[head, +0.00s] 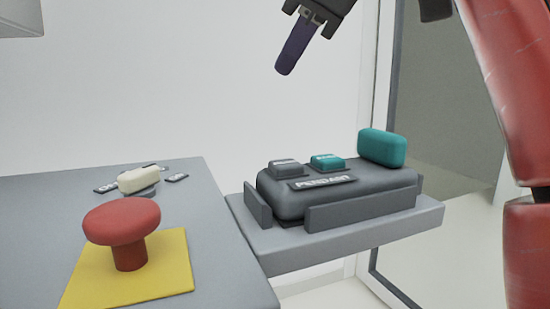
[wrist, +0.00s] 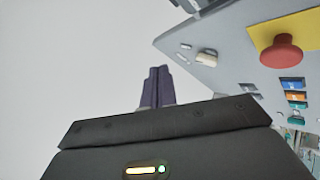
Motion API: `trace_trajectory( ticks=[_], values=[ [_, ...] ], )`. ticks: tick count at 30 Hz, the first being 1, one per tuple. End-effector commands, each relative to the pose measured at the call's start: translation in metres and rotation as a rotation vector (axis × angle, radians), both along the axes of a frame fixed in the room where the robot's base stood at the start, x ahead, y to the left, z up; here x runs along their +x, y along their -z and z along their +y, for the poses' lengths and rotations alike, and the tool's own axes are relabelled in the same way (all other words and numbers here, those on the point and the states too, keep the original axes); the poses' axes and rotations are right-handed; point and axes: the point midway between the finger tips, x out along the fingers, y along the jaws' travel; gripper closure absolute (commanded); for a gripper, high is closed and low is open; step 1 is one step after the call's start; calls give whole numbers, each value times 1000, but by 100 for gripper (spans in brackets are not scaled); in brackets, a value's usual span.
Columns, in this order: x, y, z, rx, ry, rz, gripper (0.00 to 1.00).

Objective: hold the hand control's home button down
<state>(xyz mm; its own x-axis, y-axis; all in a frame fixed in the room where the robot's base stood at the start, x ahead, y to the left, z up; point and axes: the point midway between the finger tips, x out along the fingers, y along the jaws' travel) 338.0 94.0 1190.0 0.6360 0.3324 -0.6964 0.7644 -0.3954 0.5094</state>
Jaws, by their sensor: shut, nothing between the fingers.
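The hand control (head: 300,201), a dark grey pendant with a "PENDANT" label, lies in a holder on a grey shelf (head: 350,243) in the head view. On its top are a grey button (head: 286,167) and a teal button (head: 327,161); their small labels are too blurred to read, so I cannot tell which is home. A larger teal block (head: 382,148) stands at its right end. My gripper (head: 284,71) hangs well above the pendant, tilted, its dark purple fingers shut and empty, touching nothing. The closed fingers also show in the wrist view (wrist: 158,72).
A red mushroom button (head: 122,220) on a yellow plate (head: 140,275) stands on the grey desk left of the shelf. A cream rocker (head: 138,180) sits behind it. Coloured buttons (wrist: 294,98) show on the desk in the wrist view. The air above the pendant is clear.

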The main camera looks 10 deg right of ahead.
Motion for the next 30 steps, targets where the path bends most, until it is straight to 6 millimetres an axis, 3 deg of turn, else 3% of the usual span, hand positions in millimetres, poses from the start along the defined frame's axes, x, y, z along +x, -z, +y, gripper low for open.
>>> trace_trajectory(
  ticks=[8, 14, 30],
  values=[
    [0, 3, -1, 4, 1, 3, 100],
    [-1, 15, -1, 5, 0, 4, 100],
    [0, 82, 0, 2, 2, 2, 100]
  ],
)
